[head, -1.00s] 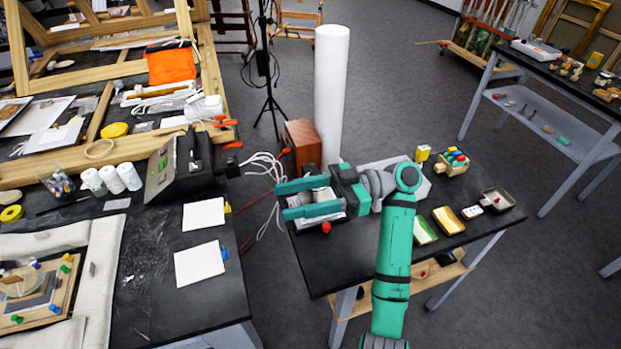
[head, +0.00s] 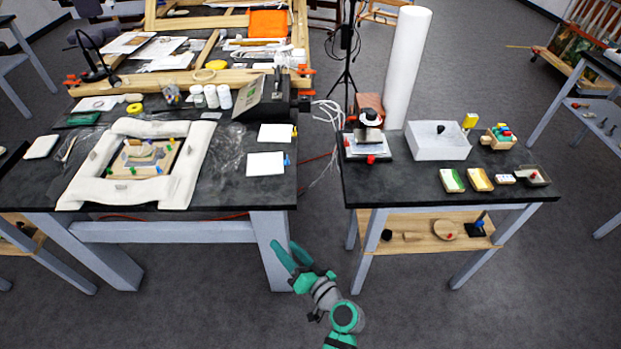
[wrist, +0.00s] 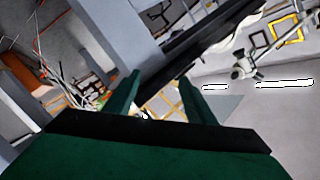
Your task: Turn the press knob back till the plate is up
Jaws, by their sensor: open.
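What looks like the press (head: 369,136) stands at the back left of the right-hand table in the head view. It has a dark rounded knob (head: 370,117) on top, a pale base, and a red part at its front. Whether its plate is up or down is too small to tell. My gripper (head: 284,252) is open and empty, low in front of the tables and well apart from the press. Its two green fingers also show spread in the wrist view (wrist: 158,82). The press cannot be made out in the wrist view.
The right table (head: 400,182) also holds a white box (head: 438,146), small trays and a block of coloured pegs (head: 500,138). The left table (head: 235,190) carries a padded frame and a dark case. A white roll (head: 407,70) stands behind. Floor shows between the tables.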

